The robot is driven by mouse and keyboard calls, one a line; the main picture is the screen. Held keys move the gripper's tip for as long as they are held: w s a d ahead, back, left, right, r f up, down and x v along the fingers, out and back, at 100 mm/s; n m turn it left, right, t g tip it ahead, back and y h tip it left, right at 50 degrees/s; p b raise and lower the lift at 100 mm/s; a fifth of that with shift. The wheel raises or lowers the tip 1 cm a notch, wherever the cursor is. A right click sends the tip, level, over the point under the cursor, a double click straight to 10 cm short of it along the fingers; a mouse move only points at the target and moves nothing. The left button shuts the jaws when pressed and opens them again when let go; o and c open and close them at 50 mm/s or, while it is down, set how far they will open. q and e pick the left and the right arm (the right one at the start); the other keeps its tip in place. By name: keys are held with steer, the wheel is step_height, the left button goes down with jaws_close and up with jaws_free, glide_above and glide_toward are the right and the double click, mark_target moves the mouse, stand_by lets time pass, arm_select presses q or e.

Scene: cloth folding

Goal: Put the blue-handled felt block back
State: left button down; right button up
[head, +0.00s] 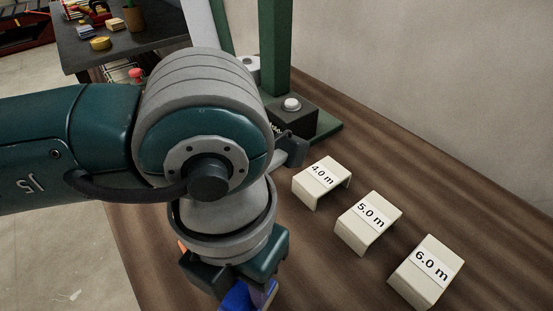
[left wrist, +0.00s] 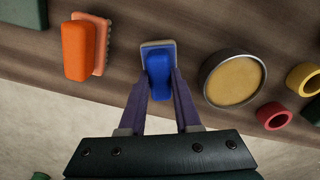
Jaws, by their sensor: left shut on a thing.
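The blue-handled felt block (left wrist: 158,68) has a bright blue grip on a pale, light-edged pad. In the left wrist view it sits between the two fingers of my left gripper (left wrist: 160,90), which is shut on the blue handle. In the head view the blue handle (head: 236,297) shows only in part at the bottom edge, under my left gripper (head: 250,290). I cannot tell whether the pad touches the wooden bench (head: 150,235). My right gripper is in neither view.
An orange-handled brush (left wrist: 78,50) lies left of the block. A round tan-filled dish (left wrist: 233,80) is close on its right, with yellow (left wrist: 303,78) and red (left wrist: 273,115) rings beyond. Labelled white stands (head: 322,181) line the bench. A green post (head: 275,45) rises behind.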

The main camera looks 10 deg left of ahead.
arm_select(q)
steer(key=shift+f, duration=0.3)
steer(key=c, duration=0.5)
jaws_free()
steer(key=shift+c, duration=0.2)
step_height(320, 180, up, 10)
steer(key=shift+p, duration=0.45)
